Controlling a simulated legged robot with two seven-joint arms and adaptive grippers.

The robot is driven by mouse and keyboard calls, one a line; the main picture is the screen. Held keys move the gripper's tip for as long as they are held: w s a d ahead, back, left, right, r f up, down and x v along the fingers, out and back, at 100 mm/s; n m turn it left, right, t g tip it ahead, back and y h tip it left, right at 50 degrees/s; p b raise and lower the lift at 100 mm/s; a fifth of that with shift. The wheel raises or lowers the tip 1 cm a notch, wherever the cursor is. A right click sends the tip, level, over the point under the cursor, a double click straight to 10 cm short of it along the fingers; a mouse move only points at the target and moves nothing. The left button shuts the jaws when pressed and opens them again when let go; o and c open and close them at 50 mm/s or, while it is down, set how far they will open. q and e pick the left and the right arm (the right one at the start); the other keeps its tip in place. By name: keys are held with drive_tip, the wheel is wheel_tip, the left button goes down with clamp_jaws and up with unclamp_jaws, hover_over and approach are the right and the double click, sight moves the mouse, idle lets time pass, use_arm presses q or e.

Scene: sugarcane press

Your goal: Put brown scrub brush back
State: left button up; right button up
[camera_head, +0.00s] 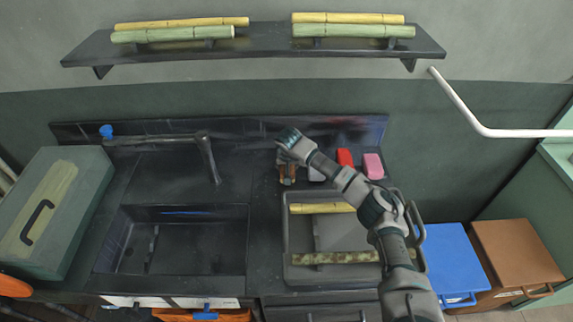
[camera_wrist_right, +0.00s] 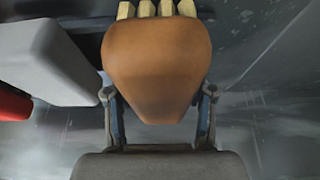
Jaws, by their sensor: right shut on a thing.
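The brown scrub brush (camera_wrist_right: 157,60) fills the middle of the right wrist view, with pale bristle blocks at its far edge. My right gripper (camera_wrist_right: 157,105) is shut on it, one finger on each side. In the head view, the brush (camera_head: 287,172) shows only in part below the gripper, at the back of the counter right of the sink. My right arm reaches in from the lower right and hides part of that spot. I cannot tell whether the brush touches the counter. My left gripper is not in view.
A white block (camera_head: 316,173), a red block (camera_head: 345,158) and a pink block (camera_head: 373,166) stand right of the brush. A grey tray (camera_head: 300,235) with cane pieces lies in front. The sink (camera_head: 180,240) and faucet (camera_head: 208,155) are left. A shelf (camera_head: 260,42) holds cane above.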

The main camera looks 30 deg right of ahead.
drive_tip(key=shift+f, duration=0.2)
drive_tip(key=o, duration=1.1)
drive_tip(key=shift+d, duration=0.15)
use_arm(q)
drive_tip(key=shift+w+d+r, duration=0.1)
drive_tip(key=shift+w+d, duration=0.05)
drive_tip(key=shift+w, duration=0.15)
use_arm(e)
drive_tip(key=shift+r, duration=0.1)
drive_tip(key=shift+r, duration=0.3)
drive_tip(key=p+v, duration=0.1)
drive_tip(key=v, duration=0.2)
drive_tip(key=shift+w+r, duration=0.15)
drive_tip(key=p+v, duration=0.1)
drive_tip(key=v, duration=0.8)
drive_tip(key=shift+s, duration=0.2)
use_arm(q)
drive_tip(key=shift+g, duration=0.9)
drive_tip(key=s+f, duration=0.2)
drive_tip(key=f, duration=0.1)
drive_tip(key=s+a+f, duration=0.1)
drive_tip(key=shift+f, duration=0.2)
